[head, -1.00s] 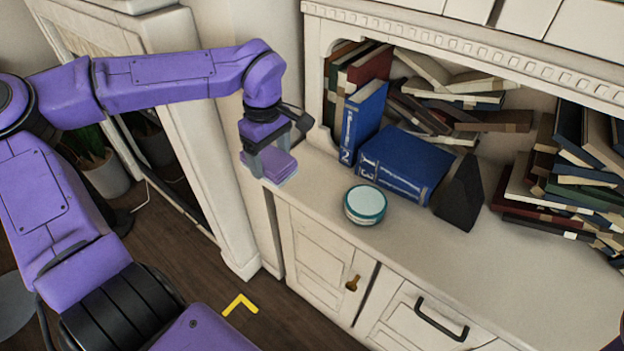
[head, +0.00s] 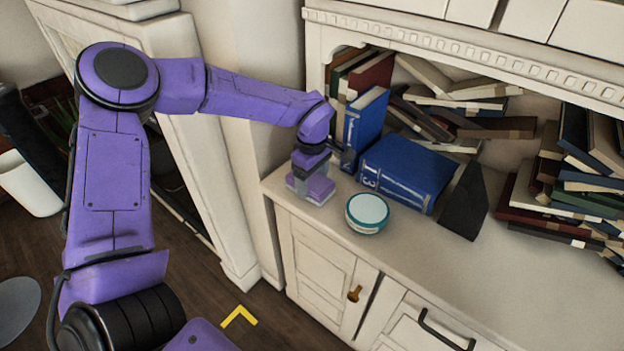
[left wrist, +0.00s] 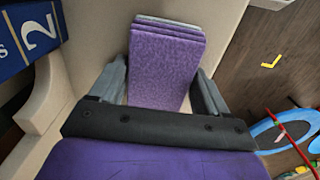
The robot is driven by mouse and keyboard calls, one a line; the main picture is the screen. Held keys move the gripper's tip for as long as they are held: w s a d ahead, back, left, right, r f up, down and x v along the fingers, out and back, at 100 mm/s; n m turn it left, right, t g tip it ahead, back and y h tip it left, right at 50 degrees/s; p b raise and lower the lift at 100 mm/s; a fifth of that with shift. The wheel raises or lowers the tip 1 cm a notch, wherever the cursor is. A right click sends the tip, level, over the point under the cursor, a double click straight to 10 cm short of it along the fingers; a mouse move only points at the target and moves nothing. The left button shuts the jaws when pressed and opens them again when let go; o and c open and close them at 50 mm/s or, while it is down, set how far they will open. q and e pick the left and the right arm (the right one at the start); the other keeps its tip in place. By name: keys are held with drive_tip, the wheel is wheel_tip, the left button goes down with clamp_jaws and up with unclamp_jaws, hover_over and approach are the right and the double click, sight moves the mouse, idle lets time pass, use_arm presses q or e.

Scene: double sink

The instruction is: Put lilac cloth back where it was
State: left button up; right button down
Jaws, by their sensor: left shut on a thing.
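The lilac cloth (head: 318,189) is a folded, layered purple pad at the left end of the cabinet counter (head: 420,251). My left gripper (head: 312,182) is shut on it from above, with one finger on each side. In the left wrist view the cloth (left wrist: 165,65) sits between the two grey fingers of my left gripper (left wrist: 163,90) and reaches out past them. The cloth is at or just above the counter top; I cannot tell whether it touches. My right gripper is not in view.
A round teal-rimmed tin (head: 367,213) stands just right of the cloth. Behind are an upright blue book (head: 366,125), a lying blue book (head: 408,170) and a dark wedge (head: 464,202). Book piles (head: 580,185) fill the right. The counter front is clear right of the tin.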

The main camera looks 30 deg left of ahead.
sight(312, 180)
use_arm(q)
drive_tip(key=o, duration=0.9)
drive_tip(key=shift+f, duration=0.15)
wheel_tip(312, 180, up, 12)
